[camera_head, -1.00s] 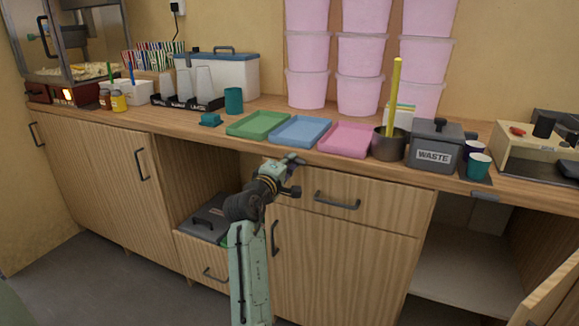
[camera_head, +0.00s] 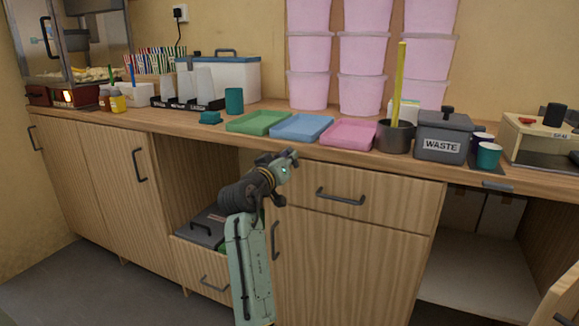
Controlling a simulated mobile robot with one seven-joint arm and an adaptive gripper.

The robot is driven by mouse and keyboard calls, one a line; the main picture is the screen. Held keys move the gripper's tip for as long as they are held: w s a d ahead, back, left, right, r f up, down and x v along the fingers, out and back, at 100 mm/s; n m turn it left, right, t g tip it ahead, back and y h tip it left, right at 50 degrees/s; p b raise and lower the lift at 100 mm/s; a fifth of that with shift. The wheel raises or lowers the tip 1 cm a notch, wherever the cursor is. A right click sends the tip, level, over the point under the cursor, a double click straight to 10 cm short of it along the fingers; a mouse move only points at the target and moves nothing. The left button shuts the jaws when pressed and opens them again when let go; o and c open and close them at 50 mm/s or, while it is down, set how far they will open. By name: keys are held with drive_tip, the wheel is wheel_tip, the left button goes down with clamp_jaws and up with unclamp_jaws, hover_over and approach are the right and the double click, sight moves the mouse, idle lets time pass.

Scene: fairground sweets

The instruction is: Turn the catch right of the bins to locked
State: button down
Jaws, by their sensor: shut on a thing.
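My gripper (camera_head: 289,158) is at the drawer front, just below the counter edge and to the right of the open bay. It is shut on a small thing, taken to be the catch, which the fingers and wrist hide. I cannot tell which way the catch is turned. A dark grey-lidded bin (camera_head: 203,226) sits low in the open bay, left of my gripper, partly behind my arm.
The drawer handle (camera_head: 341,197) is close to the right of my gripper. Green (camera_head: 258,123), blue (camera_head: 301,128) and pink (camera_head: 348,135) trays stand on the counter above. A cabinet door (camera_head: 555,291) hangs open at the lower right.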

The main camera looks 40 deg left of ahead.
drive_tip(key=m+b, duration=0.1)
drive_tip(key=m, duration=0.2)
drive_tip(key=m+b, duration=0.1)
drive_tip(key=shift+s+a+f+m+b, duration=0.1)
drive_tip(key=shift+a+f+m+b, duration=0.05)
drive_tip(key=shift+a+m+b, duration=0.2)
drive_tip(key=shift+d, duration=0.1)
idle(0.4)
drive_tip(key=c, duration=1.7)
unclamp_jaws()
drive_tip(key=v, duration=1.2)
